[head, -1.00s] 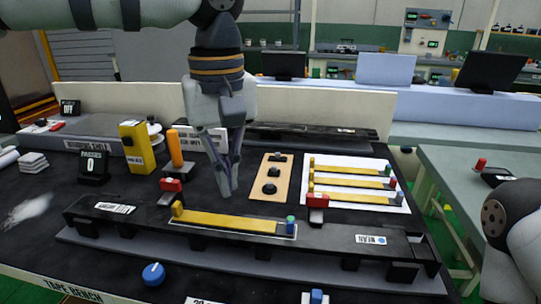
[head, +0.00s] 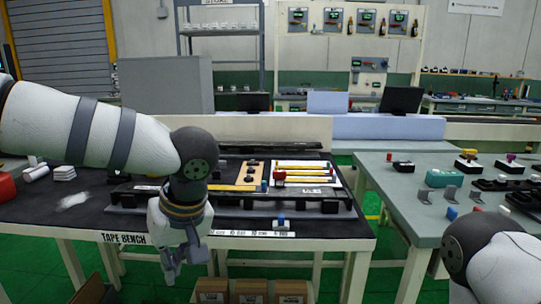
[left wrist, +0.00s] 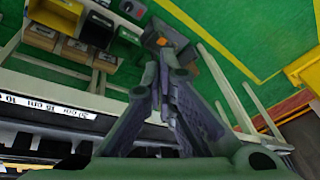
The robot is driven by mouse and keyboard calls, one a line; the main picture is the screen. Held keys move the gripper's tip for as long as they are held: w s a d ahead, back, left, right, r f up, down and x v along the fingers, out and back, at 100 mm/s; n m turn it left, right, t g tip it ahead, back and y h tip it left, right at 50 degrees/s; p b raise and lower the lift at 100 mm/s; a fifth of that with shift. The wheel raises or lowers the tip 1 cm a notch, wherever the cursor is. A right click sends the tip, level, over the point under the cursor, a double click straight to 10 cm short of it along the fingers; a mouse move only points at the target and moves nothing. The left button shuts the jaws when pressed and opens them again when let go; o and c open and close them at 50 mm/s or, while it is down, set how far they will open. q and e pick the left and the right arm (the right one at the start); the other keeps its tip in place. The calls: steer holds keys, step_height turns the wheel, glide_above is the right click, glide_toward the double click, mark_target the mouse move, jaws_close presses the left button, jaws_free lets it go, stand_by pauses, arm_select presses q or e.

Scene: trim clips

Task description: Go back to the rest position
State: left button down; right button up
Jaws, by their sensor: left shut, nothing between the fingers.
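My left gripper (head: 178,266) hangs fingers down in front of the tape bench (head: 345,228), near its front edge and apart from it. Its fingers are together and empty, as the left wrist view (left wrist: 165,75) shows, with green floor beyond them. Only a white and dark part of my right arm shows at the lower right of the head view; its gripper is out of the picture.
A dark fixture with a yellow strip (head: 232,188) lies on the bench. A white sheet with several yellow strips (head: 305,165) is behind it. Cardboard boxes (head: 250,290) stand below the bench. A grey-green table (head: 400,185) is at the right, beyond an aisle.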

arm_select(q)
steer(key=s+a+f+m+t+y, duration=0.1)
steer(key=s+a+f+m+t, duration=0.15)
steer(key=f, duration=0.85)
steer(key=s+a+f+m+t, duration=0.1)
steer(key=a+f, duration=0.2)
steer(key=f, duration=0.7)
steer(key=s+f+m+g+h, duration=0.1)
steer(key=s+f+g+h, duration=0.1)
steer(key=s, duration=1.2)
steer(key=s+f+m+g+h, duration=0.2)
steer(key=s+f+g, duration=0.2)
steer(key=s, duration=1)
step_height(320, 180, down, 3)
steer(key=shift+s+a+r, duration=0.2)
steer(key=shift+s, duration=0.1)
